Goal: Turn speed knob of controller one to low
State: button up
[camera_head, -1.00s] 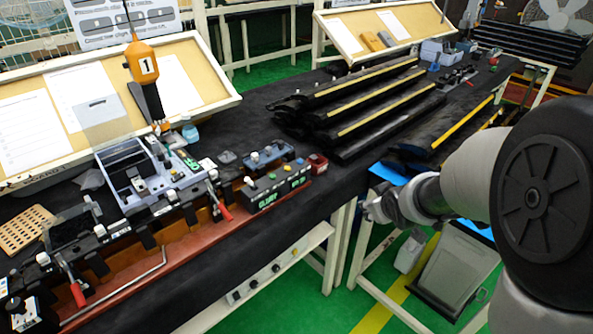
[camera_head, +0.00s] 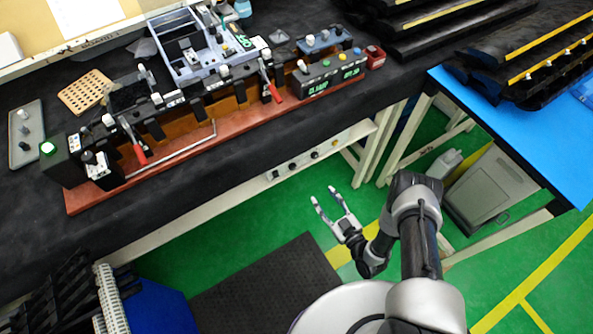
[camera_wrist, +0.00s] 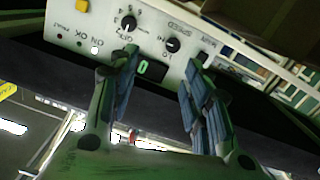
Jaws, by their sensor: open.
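A pale controller panel (camera_wrist: 105,28) fills the upper part of the wrist view. I cannot read which way the smaller knob points. A small display (camera_wrist: 151,69) shows a green digit. In the head view the panel (camera_head: 325,154) is a strip under the table's front edge, its knobs tiny. My gripper (camera_head: 324,194) is open and empty, below and in front of the panel. In the wrist view its fingers (camera_wrist: 160,72) reach toward the panel, apart from each other.
The black-topped table (camera_head: 235,125) holds a red-based fixture (camera_head: 180,160) with clamps and a grey tray (camera_head: 195,50). A blue-topped table (camera_head: 510,130) stands to the right. A grey bin (camera_head: 490,185) is beneath it.

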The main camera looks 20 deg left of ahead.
jog(key=s, duration=0.4)
jog(key=b, duration=0.5)
send_near(294, 168)
jog(key=shift+y, duration=0.3)
jog(key=x, duration=0.8)
jog(key=shift+f, duration=0.15)
jog(key=shift+c, duration=0.3)
grip_shut()
